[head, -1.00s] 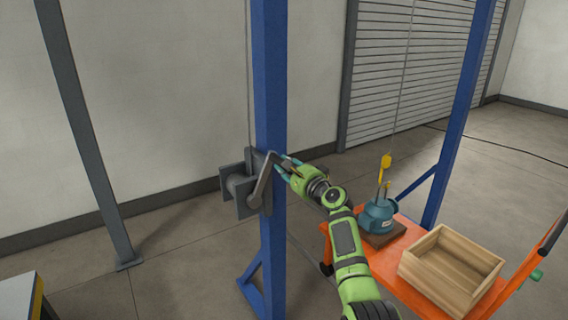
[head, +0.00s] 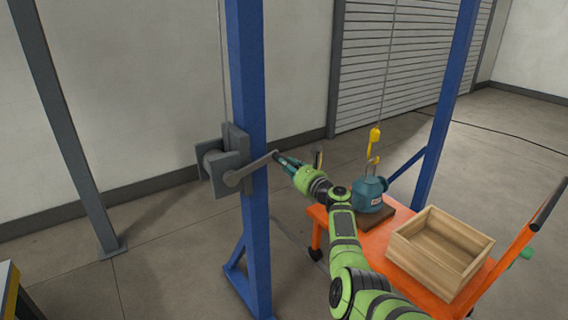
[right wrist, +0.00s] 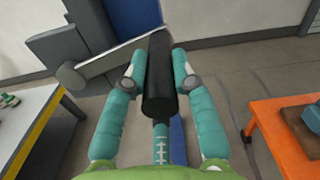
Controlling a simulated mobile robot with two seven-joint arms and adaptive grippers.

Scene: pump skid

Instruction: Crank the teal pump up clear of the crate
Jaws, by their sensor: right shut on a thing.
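The teal pump (head: 369,194) sits upright on a dark board on the orange cart. A yellow hook (head: 375,136) hangs on a cable just above it; whether the hook bears on the pump's lug is too small to tell. The open wooden crate (head: 439,252) stands beside the pump to the right and looks empty. The grey winch (head: 213,163) is on the blue post, its crank arm (head: 250,169) pointing right and slightly up. My right gripper (head: 281,159) is shut on the black crank handle (right wrist: 158,78), which lies between its teal fingers. My left gripper is not seen.
The blue post (head: 247,80) stands close to my right gripper. The orange cart (head: 415,281) is to the right, with an upright handle at its right end. A table corner (head: 8,290) shows at lower left. The floor between post and grey column is clear.

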